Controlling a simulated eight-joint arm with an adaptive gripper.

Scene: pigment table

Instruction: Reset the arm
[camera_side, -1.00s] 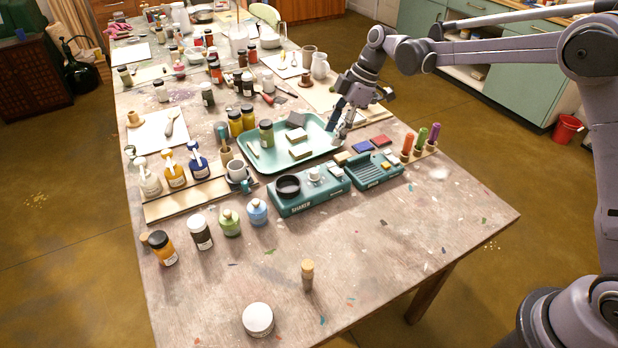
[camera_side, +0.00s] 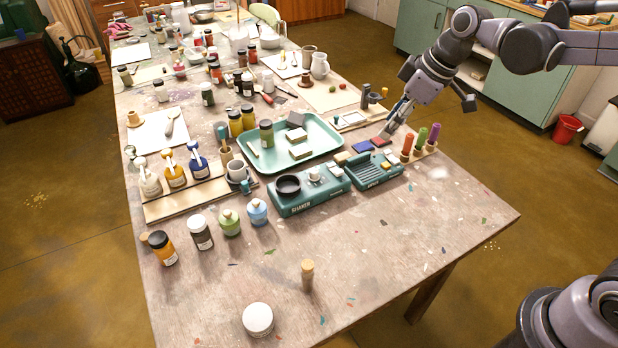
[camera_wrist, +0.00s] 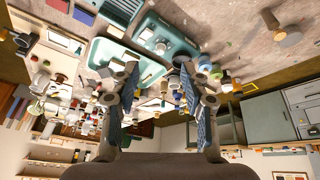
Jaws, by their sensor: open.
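My gripper (camera_side: 394,119) is at the right edge of the table in the side view, just above the coloured blocks. In the wrist view my gripper (camera_wrist: 160,105) has its two fingers spread well apart, with nothing between them. The wrist view looks across the room upside down, with the table (camera_wrist: 225,25) at the top. In the side view the same table (camera_side: 400,250) stretches away to the back left.
A green tray (camera_side: 330,137) holds blocks and a jar. The table's front right is mostly clear.

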